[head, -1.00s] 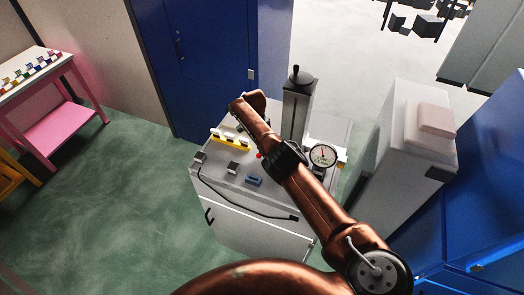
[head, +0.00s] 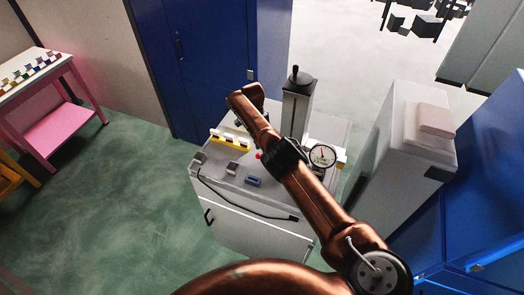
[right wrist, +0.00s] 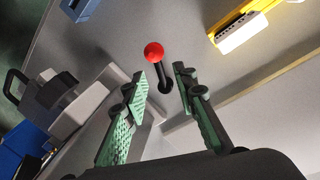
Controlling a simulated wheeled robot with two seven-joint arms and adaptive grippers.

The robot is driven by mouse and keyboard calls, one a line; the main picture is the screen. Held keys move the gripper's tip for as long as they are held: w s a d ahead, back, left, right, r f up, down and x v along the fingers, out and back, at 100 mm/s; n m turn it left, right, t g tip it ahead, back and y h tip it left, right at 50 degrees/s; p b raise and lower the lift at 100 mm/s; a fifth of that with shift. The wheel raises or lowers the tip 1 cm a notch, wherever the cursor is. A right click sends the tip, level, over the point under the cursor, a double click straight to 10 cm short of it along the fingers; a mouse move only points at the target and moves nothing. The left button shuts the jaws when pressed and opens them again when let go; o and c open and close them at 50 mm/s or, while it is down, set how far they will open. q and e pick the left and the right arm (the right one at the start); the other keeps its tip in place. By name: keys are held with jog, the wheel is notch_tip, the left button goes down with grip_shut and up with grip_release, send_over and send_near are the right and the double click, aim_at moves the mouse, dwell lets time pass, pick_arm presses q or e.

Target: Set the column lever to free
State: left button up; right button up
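The column lever, a black stem with a red ball knob (right wrist: 154,52), rises from the grey cabinet top in the right wrist view. Its red knob (head: 258,156) also shows as a small dot beside my arm in the head view. My right gripper (right wrist: 160,74) is open, its green-padded fingers on either side of the lever's lower part in the picture. I see no contact with the lever. In the head view my right arm hides most of this gripper. The column (head: 297,110) stands upright behind my arm. My left gripper is not in view.
The cabinet (head: 250,222) also bears a dial gauge (head: 322,155), a yellow rack with white pieces (head: 232,141), a blue block (head: 254,181) and a black cable (head: 245,208). A large grey unit (head: 400,140) stands to the right.

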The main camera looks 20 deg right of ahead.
jog(key=shift+w+r, duration=0.2)
jog(key=shift+r, duration=0.9)
jog(key=shift+w+r, duration=0.2)
jog(key=shift+r, duration=0.9)
jog(key=shift+a, duration=0.1)
